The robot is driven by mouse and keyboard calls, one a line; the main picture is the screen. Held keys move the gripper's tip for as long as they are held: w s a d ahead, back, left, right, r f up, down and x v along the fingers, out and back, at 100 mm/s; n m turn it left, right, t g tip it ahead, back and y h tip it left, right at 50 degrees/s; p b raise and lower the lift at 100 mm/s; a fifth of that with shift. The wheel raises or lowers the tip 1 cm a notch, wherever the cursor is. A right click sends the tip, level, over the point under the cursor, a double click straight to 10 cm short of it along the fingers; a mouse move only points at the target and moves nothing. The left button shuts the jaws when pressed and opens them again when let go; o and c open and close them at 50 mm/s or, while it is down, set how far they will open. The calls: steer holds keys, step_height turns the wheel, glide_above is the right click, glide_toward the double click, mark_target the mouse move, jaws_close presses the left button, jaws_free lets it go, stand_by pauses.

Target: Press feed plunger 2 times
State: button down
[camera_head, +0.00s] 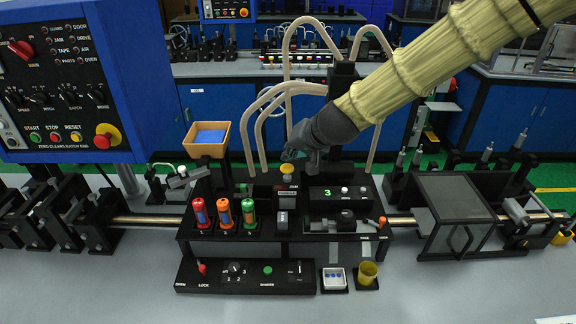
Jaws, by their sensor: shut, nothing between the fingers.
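The feed plunger appears to be the yellow round-topped knob (287,170) standing at the back middle of the black station, on a small post with a red-marked base. I cannot read its label. My gripper (292,155) is dark and shut, with nothing in it. In the picture its fingertips are just above the yellow knob. Whether they touch it or stay behind it, I cannot tell. My arm in its ribbed yellowish sleeve comes in from the upper right and hides part of the back of the station.
A display box (340,197) showing a green 3 sits right of the knob. Red, orange and green cylinders (226,214) stand at left. Pale hoses (262,135) arch behind my gripper. A blue control panel (60,80) fills the upper left. The front grey bench (120,285) is mostly clear.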

mark_target(291, 165)
steer(key=shift+r, duration=0.1)
steer(key=shift+r+p, duration=2.1)
steer(key=shift+r, duration=0.4)
steer(key=shift+f, duration=0.15)
